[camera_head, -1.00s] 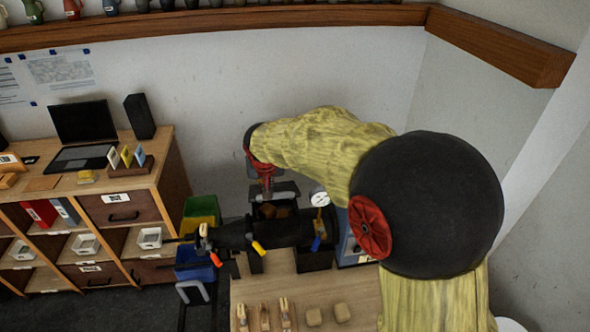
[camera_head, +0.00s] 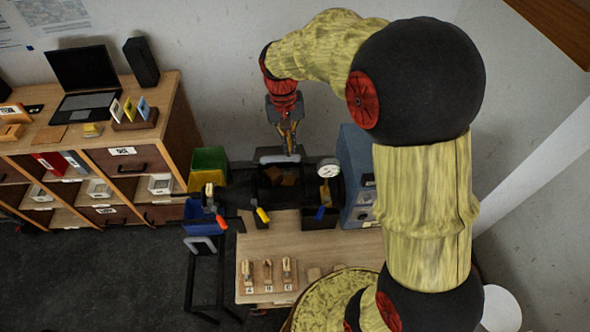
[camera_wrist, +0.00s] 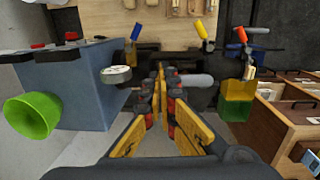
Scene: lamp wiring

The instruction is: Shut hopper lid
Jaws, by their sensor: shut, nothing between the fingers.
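The black hopper (camera_head: 268,196) stands at the back of the wooden table. Its top is open and brown pieces (camera_head: 284,175) show inside. A dark flap with a pale grey edge, apparently the lid (camera_head: 279,158), stands along the hopper's back side. My gripper (camera_head: 290,150) is shut and empty, pointing down at the back of the hopper, close to the flap. I cannot tell whether it touches. In the wrist view, the shut fingers (camera_wrist: 160,72) lie beside a grey bar (camera_wrist: 194,81), and the hopper behind is partly hidden.
A white dial gauge (camera_head: 328,168) and a blue box (camera_head: 357,175) stand right of the hopper. A black barrel with coloured handles (camera_head: 262,215) extends left. Green (camera_head: 209,160) and blue bins (camera_head: 197,209) stand left. Labelled wooden pieces (camera_head: 267,270) occupy the table front.

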